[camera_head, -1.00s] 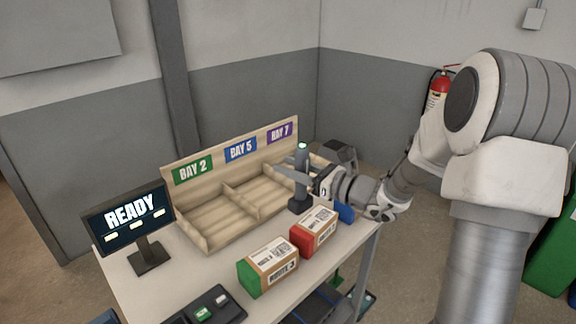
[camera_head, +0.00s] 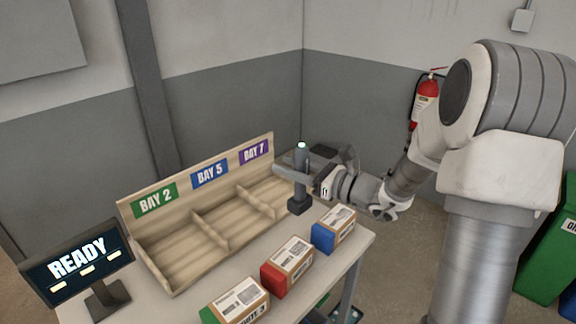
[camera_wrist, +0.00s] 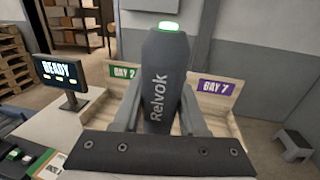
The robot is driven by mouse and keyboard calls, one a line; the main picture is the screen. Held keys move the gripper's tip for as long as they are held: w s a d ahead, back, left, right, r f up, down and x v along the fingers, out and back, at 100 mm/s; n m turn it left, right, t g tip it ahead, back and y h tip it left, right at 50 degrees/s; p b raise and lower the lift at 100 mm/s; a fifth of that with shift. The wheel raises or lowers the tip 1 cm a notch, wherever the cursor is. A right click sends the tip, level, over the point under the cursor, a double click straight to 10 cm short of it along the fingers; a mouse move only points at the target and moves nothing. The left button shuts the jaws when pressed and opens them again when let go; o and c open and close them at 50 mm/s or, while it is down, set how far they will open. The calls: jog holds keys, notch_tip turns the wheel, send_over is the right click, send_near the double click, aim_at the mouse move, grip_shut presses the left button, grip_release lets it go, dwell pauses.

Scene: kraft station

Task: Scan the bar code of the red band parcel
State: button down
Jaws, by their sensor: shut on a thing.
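The red band parcel (camera_head: 286,267) lies on the table, a brown box with a red end and a white label with a bar code on top. A dark grey scanner (camera_head: 301,161) with a lit green top stands upright in its black base (camera_head: 299,205), behind the parcels. My gripper (camera_head: 300,176) is shut on the scanner; the wrist view shows the fingers on both sides of its body (camera_wrist: 163,85), marked Relvok. The scanner appears to be still in its base; the fingers partly cover it.
A blue band parcel (camera_head: 334,229) is to the right and a green band parcel (camera_head: 237,301) to the left of the red one. A wooden rack (camera_head: 166,272) has Bay 2, Bay 5 and Bay 7 signs. A screen (camera_head: 78,264) reads READY.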

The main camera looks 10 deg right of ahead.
notch_tip(320, 180, down, 7)
jog(key=b, duration=0.5)
jog(key=shift+r, duration=0.15)
dwell(1.6)
